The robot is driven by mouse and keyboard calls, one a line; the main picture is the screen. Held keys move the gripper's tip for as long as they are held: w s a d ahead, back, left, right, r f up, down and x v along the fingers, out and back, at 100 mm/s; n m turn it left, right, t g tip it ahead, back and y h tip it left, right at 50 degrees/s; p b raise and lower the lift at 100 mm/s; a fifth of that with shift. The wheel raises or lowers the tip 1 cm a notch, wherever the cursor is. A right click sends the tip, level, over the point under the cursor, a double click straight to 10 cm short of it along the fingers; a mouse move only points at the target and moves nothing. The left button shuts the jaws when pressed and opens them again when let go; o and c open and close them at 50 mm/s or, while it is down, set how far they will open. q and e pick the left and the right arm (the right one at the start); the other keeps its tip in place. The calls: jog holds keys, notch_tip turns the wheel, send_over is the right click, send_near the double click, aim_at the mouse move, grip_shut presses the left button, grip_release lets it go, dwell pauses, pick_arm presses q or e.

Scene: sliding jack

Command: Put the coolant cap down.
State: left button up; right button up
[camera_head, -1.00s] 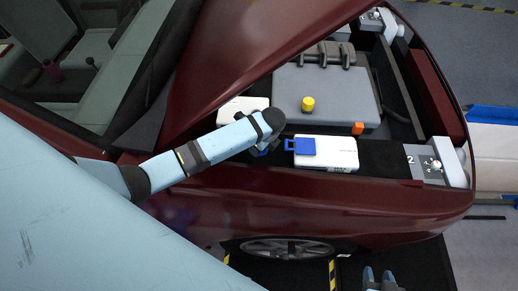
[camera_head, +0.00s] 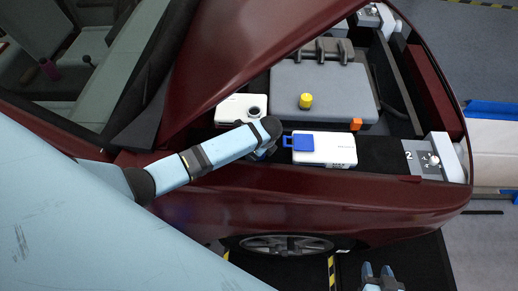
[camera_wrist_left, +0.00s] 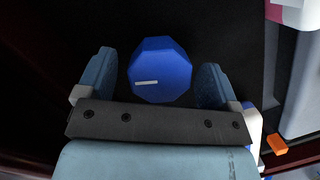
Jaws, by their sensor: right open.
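The blue coolant cap (camera_wrist_left: 160,70), many-sided with a white mark on top, sits between the fingers of my left gripper (camera_wrist_left: 157,82) in the left wrist view, against a dark surface. A narrow gap shows beside the cap, so the fingers look open around it. In the head view my left gripper (camera_head: 264,153) is over the dark front ledge of the engine bay, mostly hidden by its own wrist. The white reservoir (camera_head: 229,108) behind it has an uncovered round neck (camera_head: 253,111). My right gripper (camera_head: 378,278) is open and empty at the bottom edge, outside the car.
A white box (camera_head: 338,149) with a blue piece (camera_head: 299,143) is just right of my left gripper. Behind are the grey engine cover (camera_head: 335,95), a yellow cap (camera_head: 305,101) and an orange block (camera_head: 356,124).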

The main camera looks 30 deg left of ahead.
pick_arm(q)
jog(key=v, duration=1.2)
jog(key=shift+r, duration=0.2)
